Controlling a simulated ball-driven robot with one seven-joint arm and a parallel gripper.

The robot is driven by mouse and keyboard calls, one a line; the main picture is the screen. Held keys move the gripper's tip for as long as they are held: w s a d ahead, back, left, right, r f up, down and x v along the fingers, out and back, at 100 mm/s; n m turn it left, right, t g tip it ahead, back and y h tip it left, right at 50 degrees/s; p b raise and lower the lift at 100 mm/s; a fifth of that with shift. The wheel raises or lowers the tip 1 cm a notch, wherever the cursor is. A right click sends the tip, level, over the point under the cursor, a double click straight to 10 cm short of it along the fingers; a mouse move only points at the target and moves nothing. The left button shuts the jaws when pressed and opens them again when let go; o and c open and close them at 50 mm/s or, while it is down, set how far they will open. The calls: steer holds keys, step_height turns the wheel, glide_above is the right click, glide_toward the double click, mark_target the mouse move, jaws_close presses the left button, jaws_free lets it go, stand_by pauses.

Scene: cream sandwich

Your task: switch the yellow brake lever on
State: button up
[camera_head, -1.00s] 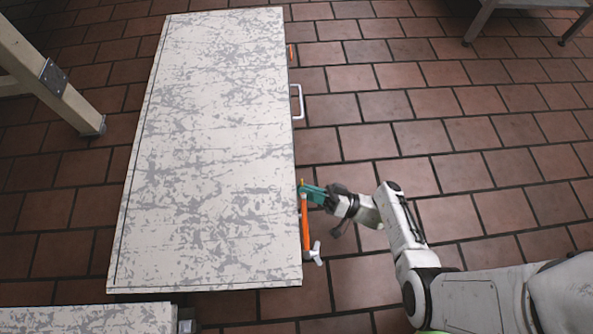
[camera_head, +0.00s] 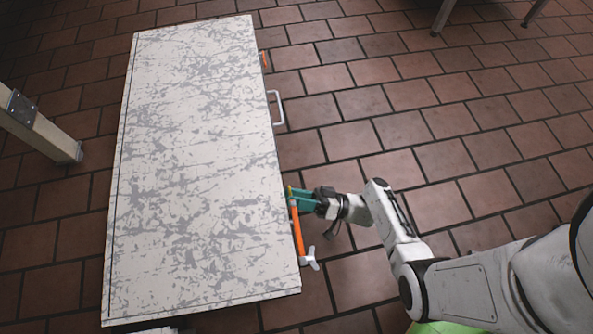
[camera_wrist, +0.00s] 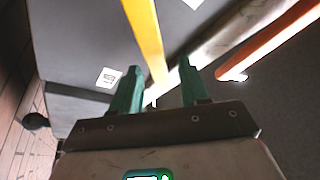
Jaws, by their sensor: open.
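The yellow brake lever is a flat yellow bar (camera_wrist: 146,36) in the wrist view, running from the top edge down to the gap between my fingertips. In the head view only a small yellow bit (camera_head: 290,190) shows at the cart's right edge. My gripper (camera_wrist: 160,72) has teal fingers, spread apart, with the lever's lower end between them in the picture. I cannot tell whether they touch it. In the head view my gripper (camera_head: 297,201) is at the cart's right side, by the top of an orange bar (camera_head: 298,232).
The cart's worn white top (camera_head: 195,160) fills the left. A white handle (camera_head: 276,108) sticks out from its right side, and a white knob (camera_head: 310,259) sits below the orange bar. A beige post (camera_head: 45,135) stands at the far left.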

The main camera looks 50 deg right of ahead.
steer(key=b+v, duration=0.1)
steer(key=v, duration=0.9)
steer(key=shift+s+d+b, duration=0.25)
steer(key=shift+s+b, duration=0.05)
steer(key=shift+f, duration=0.1)
